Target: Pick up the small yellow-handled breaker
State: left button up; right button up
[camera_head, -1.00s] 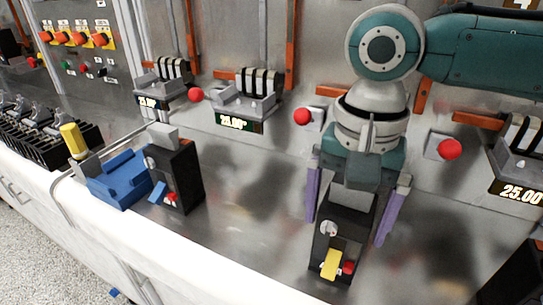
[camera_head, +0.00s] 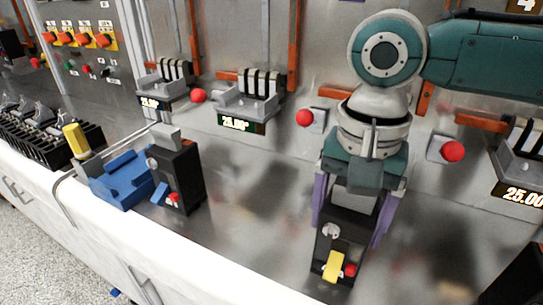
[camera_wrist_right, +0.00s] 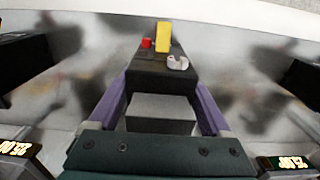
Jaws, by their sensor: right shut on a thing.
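The small yellow-handled breaker (camera_head: 347,244) is a black box with a yellow handle (camera_head: 333,266), a red button and a pale round knob. It stands on the metal bench near the front edge. My right gripper (camera_head: 348,226) comes down over it with one purple finger on each side, shut on its body. In the right wrist view the breaker (camera_wrist_right: 158,82) sits between the two fingers, with its yellow handle (camera_wrist_right: 163,37) pointing away. My left gripper is not in view.
A black breaker with a blue handle (camera_head: 180,178) stands left, beside a blue block (camera_head: 122,181). Test stations with red knobs (camera_head: 304,118) and displays (camera_head: 240,121) line the back. A black rack (camera_head: 45,139) is far left. Bench between the two breakers is clear.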

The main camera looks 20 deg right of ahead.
grip_shut()
jog(key=shift+r, duration=0.15)
notch_tip(320, 180, up, 20)
jog(key=p, duration=0.2)
jog(key=shift+p, duration=0.3)
